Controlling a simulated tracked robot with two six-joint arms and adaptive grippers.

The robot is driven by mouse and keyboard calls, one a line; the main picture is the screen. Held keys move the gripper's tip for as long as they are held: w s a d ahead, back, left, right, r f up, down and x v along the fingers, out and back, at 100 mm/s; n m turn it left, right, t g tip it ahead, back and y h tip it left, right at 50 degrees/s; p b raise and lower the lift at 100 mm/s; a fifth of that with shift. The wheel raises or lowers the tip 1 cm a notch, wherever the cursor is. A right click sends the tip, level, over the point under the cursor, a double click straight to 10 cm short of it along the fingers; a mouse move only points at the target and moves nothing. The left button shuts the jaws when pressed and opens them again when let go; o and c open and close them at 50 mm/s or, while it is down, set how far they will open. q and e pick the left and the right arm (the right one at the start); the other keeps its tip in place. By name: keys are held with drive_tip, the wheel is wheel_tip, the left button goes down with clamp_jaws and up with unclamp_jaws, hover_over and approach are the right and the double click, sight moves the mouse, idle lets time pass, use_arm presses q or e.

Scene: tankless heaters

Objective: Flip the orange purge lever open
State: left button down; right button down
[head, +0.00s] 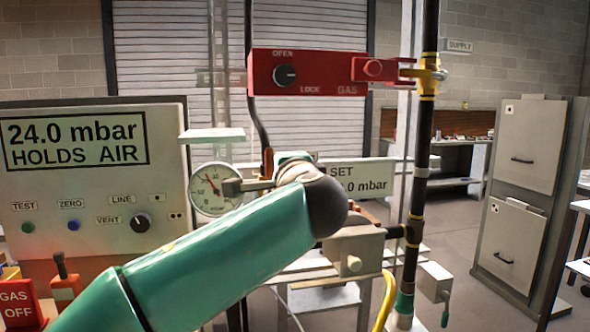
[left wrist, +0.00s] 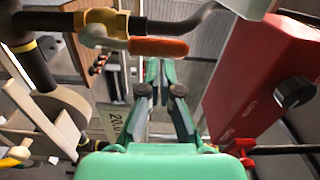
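In the head view my green left arm hides the gripper and most of the lever area. A small orange-red upright piece (head: 268,161) shows behind the arm by the gauge; I cannot tell if it is the same lever. My right gripper is not in view.
A red lock box (head: 320,72) hangs above the arm and shows at right in the wrist view. A round gauge (head: 213,189) is left of it. A dark vertical pipe (head: 421,160) with a yellow valve stands right. A grey panel (head: 90,175) is at left.

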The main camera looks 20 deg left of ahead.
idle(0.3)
use_arm(q)
drive_tip(key=s+d, duration=0.7)
drive_tip(key=d, duration=0.2)
drive_tip(key=shift+d+b, duration=0.15)
drive_tip(key=shift+b, duration=0.25)
drive_tip(key=shift+f, duration=0.15)
